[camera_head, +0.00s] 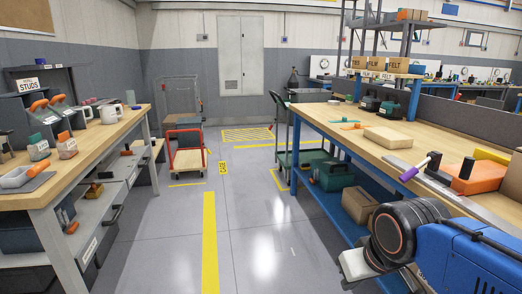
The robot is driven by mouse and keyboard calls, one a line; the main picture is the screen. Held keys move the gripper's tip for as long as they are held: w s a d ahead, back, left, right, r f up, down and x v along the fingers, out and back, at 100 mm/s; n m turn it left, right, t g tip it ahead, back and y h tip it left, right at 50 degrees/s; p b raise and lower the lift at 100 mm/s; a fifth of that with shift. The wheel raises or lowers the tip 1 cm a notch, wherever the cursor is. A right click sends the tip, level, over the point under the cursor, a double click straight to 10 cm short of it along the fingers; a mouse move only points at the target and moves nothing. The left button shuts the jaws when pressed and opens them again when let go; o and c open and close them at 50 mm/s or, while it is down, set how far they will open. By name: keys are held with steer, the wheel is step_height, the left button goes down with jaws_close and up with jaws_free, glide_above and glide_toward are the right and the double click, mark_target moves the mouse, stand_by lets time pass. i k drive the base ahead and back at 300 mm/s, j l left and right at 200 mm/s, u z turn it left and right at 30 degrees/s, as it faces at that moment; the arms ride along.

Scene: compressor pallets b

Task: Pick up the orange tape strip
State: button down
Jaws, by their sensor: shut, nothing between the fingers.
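A small flat orange piece (352,127), which may be the orange tape strip, lies on the wooden top of the right-hand workbench (350,143). It is beside a thin teal piece (343,121), left of a tan block. It is too small to tell its exact shape. My arm's blue and black links fill the lower right corner, well nearer than the orange piece. My gripper's fingers do not show.
A tan block (388,137), a purple-handled hammer (415,169) and an orange case (474,177) lie on the right bench. A left bench (95,140) holds tools and mugs. A red-framed cart (187,160) stands behind. The floor aisle (245,220) is clear.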

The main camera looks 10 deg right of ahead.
mark_target(357, 126)
steer(key=i+j+z, duration=0.15)
steer(key=z, duration=0.2)
steer(key=i+j+z, duration=0.2)
steer(key=z, duration=0.15)
steer(key=i+j+z, duration=0.4)
steer(key=i+j, duration=0.4)
